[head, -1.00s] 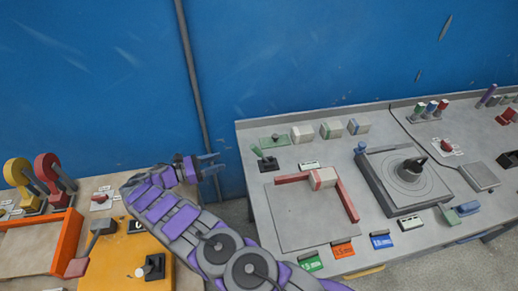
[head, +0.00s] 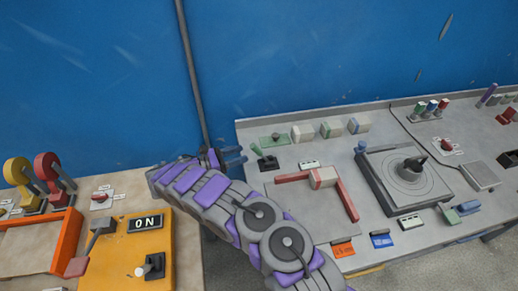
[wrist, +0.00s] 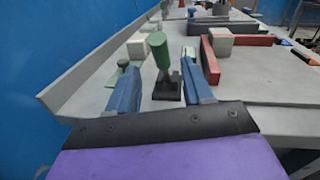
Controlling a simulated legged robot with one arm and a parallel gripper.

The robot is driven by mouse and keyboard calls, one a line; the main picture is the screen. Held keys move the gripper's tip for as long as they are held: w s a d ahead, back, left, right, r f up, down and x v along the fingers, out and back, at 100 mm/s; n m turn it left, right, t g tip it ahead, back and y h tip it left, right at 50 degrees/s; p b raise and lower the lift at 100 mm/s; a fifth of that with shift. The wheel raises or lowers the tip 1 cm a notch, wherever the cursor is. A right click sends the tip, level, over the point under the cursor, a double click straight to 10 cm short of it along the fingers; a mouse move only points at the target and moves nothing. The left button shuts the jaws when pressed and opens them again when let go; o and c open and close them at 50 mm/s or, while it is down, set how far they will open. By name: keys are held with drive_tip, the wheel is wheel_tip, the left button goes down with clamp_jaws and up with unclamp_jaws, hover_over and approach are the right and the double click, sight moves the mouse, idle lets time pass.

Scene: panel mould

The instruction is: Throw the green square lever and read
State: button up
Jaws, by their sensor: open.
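A small lever with a green handle (head: 257,150) and a black base (head: 268,163) stands at the left end of the grey bench. In the wrist view the green handle (wrist: 160,52) stands upright, leaning slightly left, ahead of my gripper and lined up between its fingers. My gripper (head: 234,155) is just left of the lever in the head view. Its two blue fingers (wrist: 160,78) are spread and hold nothing. A small white readout (head: 309,165) lies right of the lever; its text is too small to read.
A red L-shaped fence (head: 344,195) with a pale block (head: 323,178) stands on the bench plate. Pale blocks (head: 302,133) line the back. The blue wall is behind.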

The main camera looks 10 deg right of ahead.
sight(260, 154)
drive_tip(key=d, duration=0.3)
drive_tip(key=w+d, duration=0.1)
drive_tip(key=d, duration=0.2)
drive_tip(key=d+b, duration=0.1)
drive_tip(key=d, duration=0.1)
drive_tip(key=shift+w+d, duration=0.2)
drive_tip(key=shift+d, duration=0.2)
clamp_jaws()
